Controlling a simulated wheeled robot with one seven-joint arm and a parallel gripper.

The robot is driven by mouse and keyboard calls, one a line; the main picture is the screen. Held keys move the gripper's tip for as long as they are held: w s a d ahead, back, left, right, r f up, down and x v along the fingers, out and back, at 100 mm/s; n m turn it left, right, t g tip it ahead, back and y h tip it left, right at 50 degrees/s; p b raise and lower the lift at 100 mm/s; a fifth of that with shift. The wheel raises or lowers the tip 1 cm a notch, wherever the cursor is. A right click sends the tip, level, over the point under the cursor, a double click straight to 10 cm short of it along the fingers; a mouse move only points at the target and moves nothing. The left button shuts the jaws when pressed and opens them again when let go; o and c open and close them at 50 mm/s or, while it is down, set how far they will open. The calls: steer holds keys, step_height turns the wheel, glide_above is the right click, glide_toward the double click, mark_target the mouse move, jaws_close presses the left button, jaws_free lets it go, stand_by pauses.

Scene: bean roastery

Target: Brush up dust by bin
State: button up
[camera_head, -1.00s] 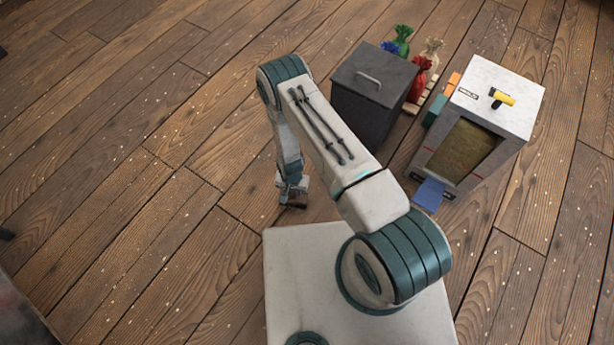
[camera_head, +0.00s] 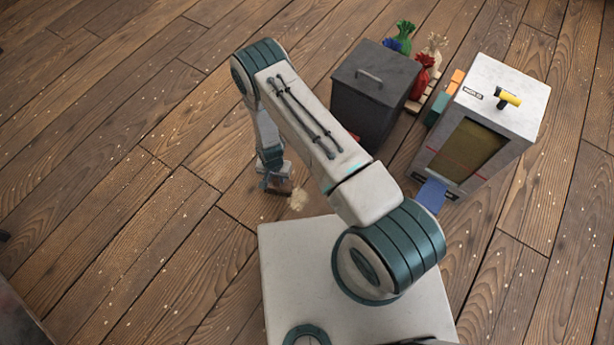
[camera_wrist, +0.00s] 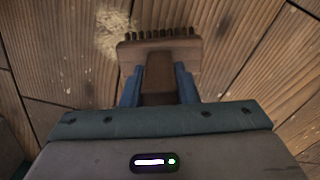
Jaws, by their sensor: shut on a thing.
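The wooden brush (camera_wrist: 160,50) has a brown block and a row of dark bristles. My gripper (camera_wrist: 158,82) is shut on its handle, a blue finger on each side. In the head view my gripper (camera_head: 273,176) is low over the floor with the brush (camera_head: 283,187). A pale patch of dust (camera_head: 298,198) lies on the floor just right of the brush. In the wrist view the dust (camera_wrist: 113,30) is ahead and left of the brush, by the bristle end. The dark grey bin (camera_head: 372,103) with a handled lid stands up and right of the dust.
A pale cabinet (camera_head: 510,95) with a yellow-handled item (camera_head: 508,97) on top stands to the right. A blue flap (camera_head: 432,195) juts from its front. Coloured sacks (camera_head: 424,72) stand behind the bin. A small red thing (camera_head: 354,137) shows beside the bin, partly hidden.

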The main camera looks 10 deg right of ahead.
steer(key=shift+r+p, duration=1.55)
steer(key=shift+r, duration=1.2)
